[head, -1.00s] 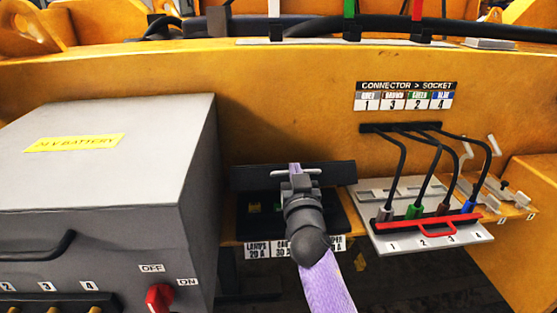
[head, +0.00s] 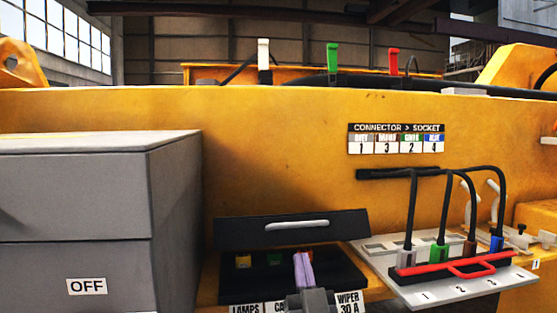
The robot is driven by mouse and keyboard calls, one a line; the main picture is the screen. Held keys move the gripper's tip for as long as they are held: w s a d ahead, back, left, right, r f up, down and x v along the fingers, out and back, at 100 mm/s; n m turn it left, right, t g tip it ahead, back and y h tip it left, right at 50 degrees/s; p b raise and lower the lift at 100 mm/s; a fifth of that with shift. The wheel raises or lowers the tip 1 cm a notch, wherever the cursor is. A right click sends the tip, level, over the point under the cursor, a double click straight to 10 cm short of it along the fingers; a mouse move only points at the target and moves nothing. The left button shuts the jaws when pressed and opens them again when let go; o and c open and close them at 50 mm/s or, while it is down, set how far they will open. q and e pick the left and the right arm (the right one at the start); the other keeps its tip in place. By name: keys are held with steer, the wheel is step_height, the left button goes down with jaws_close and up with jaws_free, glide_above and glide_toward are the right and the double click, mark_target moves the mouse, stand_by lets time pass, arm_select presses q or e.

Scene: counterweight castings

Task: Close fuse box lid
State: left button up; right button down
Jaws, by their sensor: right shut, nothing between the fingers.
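The fuse box (head: 344,284) is a black tray on the yellow machine, low in the middle of the head view. Its black lid (head: 340,226) stands raised at the back, with a pale bar handle (head: 297,226) on it. My right gripper (head: 303,262) is shut and empty. Its purple fingers are in front of the fuse box interior, below the handle and apart from it in the picture. They hide part of the fuse row and the label. My left gripper is out of view.
A grey battery box (head: 80,190) with an OFF label stands at the left. At the right, a connector panel (head: 450,292) holds several cabled plugs behind a red bar (head: 455,265). A connector chart (head: 396,138) is on the yellow wall above.

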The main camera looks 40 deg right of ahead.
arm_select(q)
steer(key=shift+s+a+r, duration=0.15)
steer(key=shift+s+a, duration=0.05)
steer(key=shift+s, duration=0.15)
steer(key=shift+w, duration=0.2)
